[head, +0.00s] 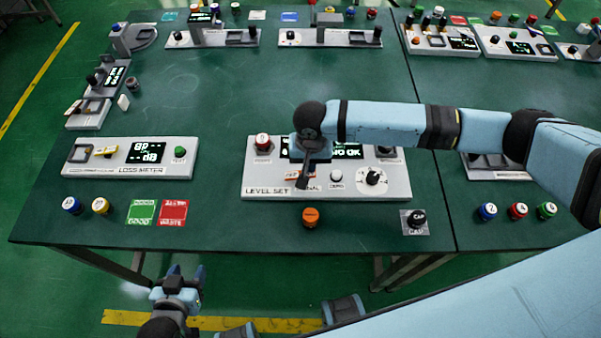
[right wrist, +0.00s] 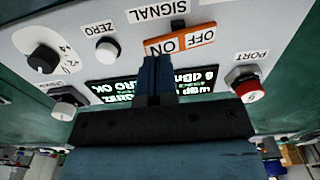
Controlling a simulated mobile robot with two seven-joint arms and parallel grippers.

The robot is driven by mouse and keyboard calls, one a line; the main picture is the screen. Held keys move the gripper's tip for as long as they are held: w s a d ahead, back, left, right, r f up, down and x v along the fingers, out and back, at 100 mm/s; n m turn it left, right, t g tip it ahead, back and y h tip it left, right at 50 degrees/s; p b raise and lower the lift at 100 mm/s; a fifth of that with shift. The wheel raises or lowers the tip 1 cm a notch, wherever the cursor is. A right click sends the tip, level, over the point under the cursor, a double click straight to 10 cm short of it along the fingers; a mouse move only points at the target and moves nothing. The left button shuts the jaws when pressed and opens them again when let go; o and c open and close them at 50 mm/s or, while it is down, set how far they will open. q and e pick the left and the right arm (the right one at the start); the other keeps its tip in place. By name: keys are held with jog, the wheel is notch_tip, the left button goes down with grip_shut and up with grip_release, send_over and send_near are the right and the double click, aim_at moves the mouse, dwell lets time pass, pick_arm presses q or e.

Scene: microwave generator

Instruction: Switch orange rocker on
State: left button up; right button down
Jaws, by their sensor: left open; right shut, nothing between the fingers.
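The orange rocker (right wrist: 195,38), marked OFF and ON, is on the LEVEL SET panel (head: 258,181), under the SIGNAL label. In the head view the rocker (head: 291,177) is partly hidden by my right gripper (head: 303,183). That gripper points down over the panel, shut and empty. My left gripper (head: 176,282) is open and empty, off the table's front edge at the lower left.
Beside the rocker are a white ZERO button (right wrist: 108,50), a black knob (right wrist: 43,59) and a red PORT cap (right wrist: 249,89). A lit display (right wrist: 205,82) is close to the fingers. An orange cap (head: 310,217) stands in front of the panel. The LOSS METER box (head: 103,168) is left.

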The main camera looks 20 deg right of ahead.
jog(key=shift+f, duration=1.5)
dwell(0.8)
notch_tip(320, 180, up, 4)
jog(key=p, duration=0.4)
jog(key=r+p, duration=0.1)
jog(key=p, duration=0.1)
jog(key=shift+r+p, duration=1.05)
jog(key=shift+p, duration=0.2)
jog(key=shift+f, duration=0.1)
